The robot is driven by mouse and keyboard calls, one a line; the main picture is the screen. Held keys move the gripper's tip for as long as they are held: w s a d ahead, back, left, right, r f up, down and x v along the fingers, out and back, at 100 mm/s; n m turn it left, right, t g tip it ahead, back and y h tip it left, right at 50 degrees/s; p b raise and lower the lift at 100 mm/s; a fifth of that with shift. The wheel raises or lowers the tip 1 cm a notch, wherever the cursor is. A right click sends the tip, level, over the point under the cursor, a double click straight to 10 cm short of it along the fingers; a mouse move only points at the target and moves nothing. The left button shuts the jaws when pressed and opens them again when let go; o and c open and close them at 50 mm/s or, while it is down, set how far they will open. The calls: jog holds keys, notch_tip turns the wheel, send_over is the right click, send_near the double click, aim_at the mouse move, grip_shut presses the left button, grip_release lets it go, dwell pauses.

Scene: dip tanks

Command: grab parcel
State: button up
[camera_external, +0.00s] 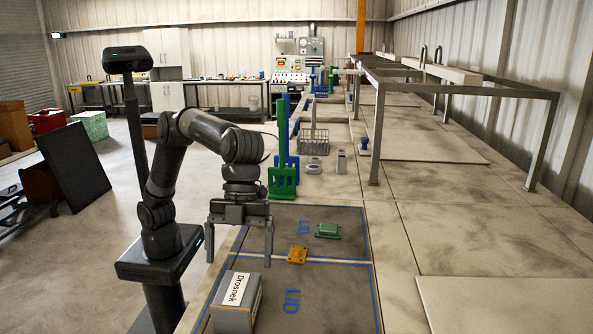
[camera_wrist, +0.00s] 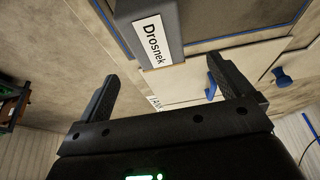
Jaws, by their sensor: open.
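The parcel (camera_external: 235,317) is a grey box with a white label reading "Drosnek". It sits at the near left of the marked dark mat, at the bottom of the external view. In the wrist view the parcel (camera_wrist: 150,10) shows at the top, cut off by the frame edge, with its label facing me. My gripper (camera_external: 239,260) points down with its fingers spread wide, above and just beyond the parcel in the external view. In the wrist view my gripper (camera_wrist: 162,68) has nothing between its fingers, and the parcel lies past the fingertips.
The mat (camera_external: 342,282) has blue outlines and "LID" lettering. An orange part (camera_external: 297,255) and a green part (camera_external: 328,231) lie on it. Behind stand a green stand (camera_external: 283,183) and a wire basket (camera_external: 313,139). A metal frame (camera_external: 376,140) rises at the right.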

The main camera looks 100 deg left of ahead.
aim_at(237, 287)
jog(key=x, duration=0.5)
jog(key=shift+d+f, duration=0.1)
jog(key=shift+f, duration=0.1)
jog(key=x, duration=0.4)
jog(key=shift+s+a+f, duration=0.25)
jog(key=shift+a, duration=0.15)
jog(key=shift+d+f, duration=0.2)
jog(key=shift+f, duration=0.3)
jog(key=shift+f, duration=0.25)
jog(key=shift+c, duration=0.2)
jog(key=c, duration=1.2)
